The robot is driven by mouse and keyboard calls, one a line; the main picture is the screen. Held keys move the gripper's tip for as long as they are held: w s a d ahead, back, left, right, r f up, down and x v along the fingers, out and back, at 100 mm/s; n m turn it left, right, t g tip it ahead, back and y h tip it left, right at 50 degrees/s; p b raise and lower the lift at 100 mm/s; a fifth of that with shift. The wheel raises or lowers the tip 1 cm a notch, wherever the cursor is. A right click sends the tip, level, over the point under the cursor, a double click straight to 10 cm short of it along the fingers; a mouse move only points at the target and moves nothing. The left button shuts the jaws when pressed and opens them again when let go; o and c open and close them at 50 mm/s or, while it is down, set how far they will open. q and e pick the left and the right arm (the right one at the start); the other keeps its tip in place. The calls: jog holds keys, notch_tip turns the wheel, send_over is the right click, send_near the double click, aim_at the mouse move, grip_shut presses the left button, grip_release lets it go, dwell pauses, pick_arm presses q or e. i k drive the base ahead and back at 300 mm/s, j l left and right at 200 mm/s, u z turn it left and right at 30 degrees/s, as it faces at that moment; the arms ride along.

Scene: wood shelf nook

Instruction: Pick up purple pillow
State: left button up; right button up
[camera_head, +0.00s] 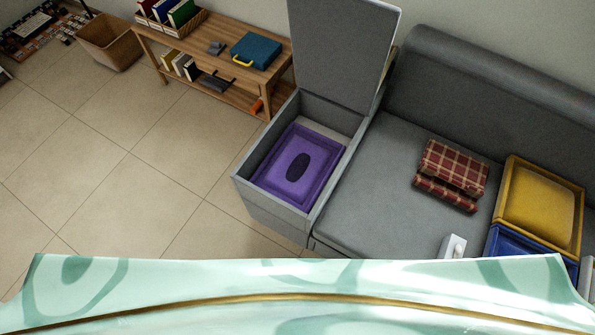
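The purple pillow (299,167) lies flat inside the open grey storage box (277,219) at the left end of the sofa. It is rectangular, with a lighter raised border and a dark oval in its middle. The box walls surround it and nothing lies on top of it. Neither of my grippers can be made out in this view.
The box's raised lid (343,45) stands behind it. The grey sofa (365,180) holds a folded red plaid blanket (453,168), a yellow cushion (540,205), a blue one (520,243) and a small unclear white object (453,247). A wooden shelf (200,55) stands behind left; the tiled floor (120,190) is clear.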

aim_at(296, 170)
jog(key=j+z, duration=0.9)
jog(key=j, duration=0.25)
jog(key=k+j+z, duration=0.1)
jog(key=j+z, duration=0.35)
jog(key=j, duration=0.15)
